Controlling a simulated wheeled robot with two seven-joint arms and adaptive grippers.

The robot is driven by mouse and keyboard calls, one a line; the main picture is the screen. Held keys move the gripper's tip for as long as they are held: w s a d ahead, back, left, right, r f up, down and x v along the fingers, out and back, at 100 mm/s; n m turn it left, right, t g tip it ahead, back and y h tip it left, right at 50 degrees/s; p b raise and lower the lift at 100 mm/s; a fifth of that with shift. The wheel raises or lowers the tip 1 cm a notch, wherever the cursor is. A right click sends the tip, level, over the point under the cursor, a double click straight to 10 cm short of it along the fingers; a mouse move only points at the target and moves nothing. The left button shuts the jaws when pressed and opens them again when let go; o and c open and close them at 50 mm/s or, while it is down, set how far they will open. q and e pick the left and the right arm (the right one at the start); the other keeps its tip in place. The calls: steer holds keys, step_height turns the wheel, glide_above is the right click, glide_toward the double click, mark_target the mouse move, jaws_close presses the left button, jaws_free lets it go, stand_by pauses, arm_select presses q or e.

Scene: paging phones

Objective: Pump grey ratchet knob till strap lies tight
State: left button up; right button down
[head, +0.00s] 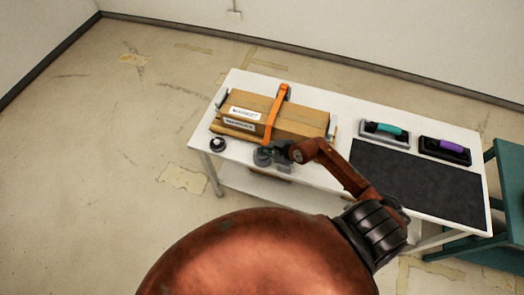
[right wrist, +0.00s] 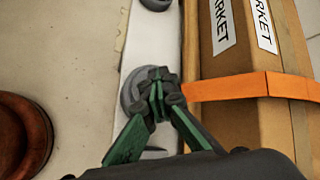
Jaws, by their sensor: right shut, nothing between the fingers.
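A grey knob (head: 262,157) sits at the table's front edge, below the cardboard box (head: 300,118). My right gripper (head: 279,152) is shut and empty, beside or over the knob. In the right wrist view the gripper (right wrist: 157,88) covers part of the round grey knob (right wrist: 128,90); contact is unclear. My left gripper is not in view.
A second dark round knob (head: 217,145) sits on the white table (head: 345,100) at the front left corner. A teal-handled tool (head: 384,131), a purple-handled tool (head: 445,149) and a dark mat (head: 415,182) lie at the right. A teal stand (head: 508,185) adjoins the right end.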

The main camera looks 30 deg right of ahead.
steer(key=shift+r+p, duration=1.15)
steer(key=shift+r, duration=0.3)
step_height(320, 180, up, 5)
steer(key=p, duration=0.3)
steer(key=shift+p, duration=0.35)
stand_by(1.5)
